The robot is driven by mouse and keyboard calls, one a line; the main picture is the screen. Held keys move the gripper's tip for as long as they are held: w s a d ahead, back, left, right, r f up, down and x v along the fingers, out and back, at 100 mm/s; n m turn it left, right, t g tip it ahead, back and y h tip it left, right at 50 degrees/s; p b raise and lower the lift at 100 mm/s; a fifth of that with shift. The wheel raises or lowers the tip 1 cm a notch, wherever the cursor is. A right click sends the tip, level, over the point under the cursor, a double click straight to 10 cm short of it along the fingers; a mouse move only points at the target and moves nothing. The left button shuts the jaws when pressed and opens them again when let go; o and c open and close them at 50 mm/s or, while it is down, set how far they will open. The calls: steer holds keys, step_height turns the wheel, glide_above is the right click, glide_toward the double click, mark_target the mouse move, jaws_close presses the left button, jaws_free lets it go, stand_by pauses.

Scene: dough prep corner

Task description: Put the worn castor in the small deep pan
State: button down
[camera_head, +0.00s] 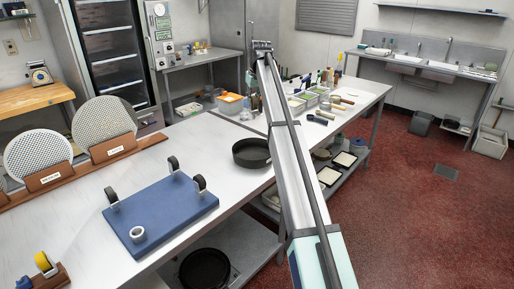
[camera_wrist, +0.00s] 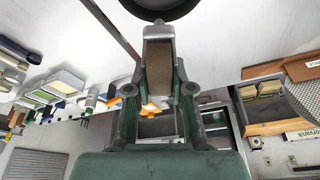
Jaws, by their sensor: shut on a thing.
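My gripper (camera_wrist: 159,88) shows in the wrist view, shut on the worn castor (camera_wrist: 158,62), a worn brown piece with a grey metal end. The castor points toward a dark round pan at the top edge of that view, and I cannot tell the gap between them. In the head view the small deep pan (camera_head: 251,157) is black and stands on the steel table, just left of my arm. My gripper and the castor cannot be made out in the head view.
A blue board (camera_head: 165,215) with several fittings, among them black castors (camera_head: 173,165) and a pale ring (camera_head: 138,234), lies left of the pan. Perforated discs (camera_head: 103,125) stand behind it. Another black pan (camera_head: 205,268) is on the lower shelf. Bins (camera_head: 231,103) stand farther back.

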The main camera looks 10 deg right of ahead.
step_height(320, 180, down, 19)
steer(key=p, duration=0.4)
steer(key=shift+s+a+p, duration=0.1)
steer(key=shift+a+p, duration=0.05)
steer(key=shift+p, duration=0.15)
steer(key=shift+f, duration=0.15)
steer(key=c, duration=1)
jaws_free()
steer(key=b+v, duration=0.3)
steer(key=v, duration=0.9)
